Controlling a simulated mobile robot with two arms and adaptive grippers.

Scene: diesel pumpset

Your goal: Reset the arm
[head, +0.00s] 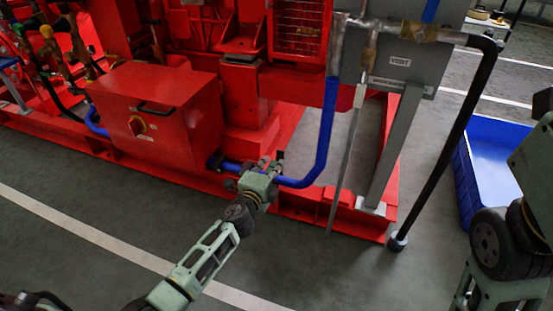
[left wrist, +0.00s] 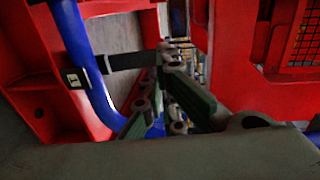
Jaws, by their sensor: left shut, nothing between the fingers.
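My left arm reaches from the bottom of the head view toward the red pumpset base (head: 340,215). My left gripper (head: 272,162) is beside the blue pipe (head: 328,130), near the lower front of the machine. In the left wrist view the gripper fingers (left wrist: 165,75) are shut with nothing seen between them. The blue pipe (left wrist: 85,60) runs to the left of the fingers there, with a dark strap or bar behind them. Whether the fingers touch the pipe or the machine I cannot tell. Part of my right arm shows at the right edge of the head view; its gripper is not seen.
A red box with a rotary switch (head: 160,115) stands left of the gripper. A grey panel (head: 408,60) and a black hose (head: 460,130) reaching the floor stand to the right. A blue crate (head: 466,185) is at far right. The grey floor in front is clear.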

